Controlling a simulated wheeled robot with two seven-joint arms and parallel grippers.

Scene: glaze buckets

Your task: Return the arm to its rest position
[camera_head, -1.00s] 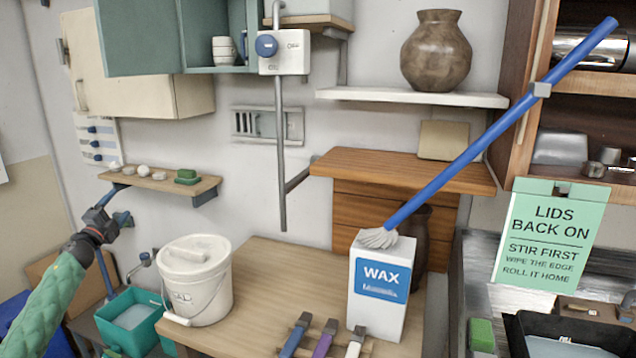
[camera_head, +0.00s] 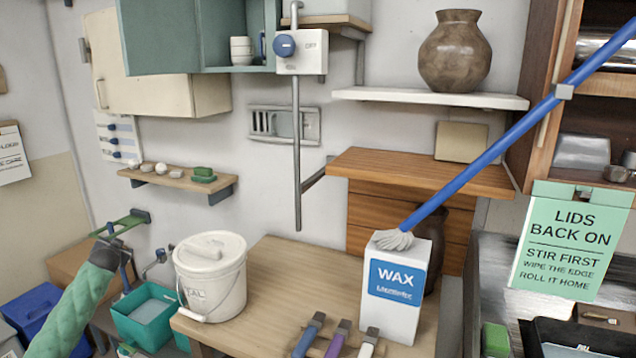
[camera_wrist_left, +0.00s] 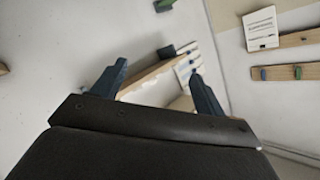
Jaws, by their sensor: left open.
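My left gripper (camera_head: 112,242) is at the left of the head view, on a green-sleeved arm coming in from the lower left. It is near the wall, left of the white lidded bucket (camera_head: 210,278) and clear of it. In the left wrist view its two blue fingers are spread (camera_wrist_left: 157,76) with nothing between them. A green bar on a dark wall mount (camera_head: 127,221) shows just beyond the gripper in the head view; whether they touch I cannot tell. My right gripper is not in view.
A wooden table (camera_head: 270,285) holds the bucket, a white wax box (camera_head: 393,290) and several handled tools. A teal basin (camera_head: 148,315) stands low beside the arm. A small shelf (camera_head: 180,181) is above the gripper. A blue pole (camera_head: 500,150) leans across the right.

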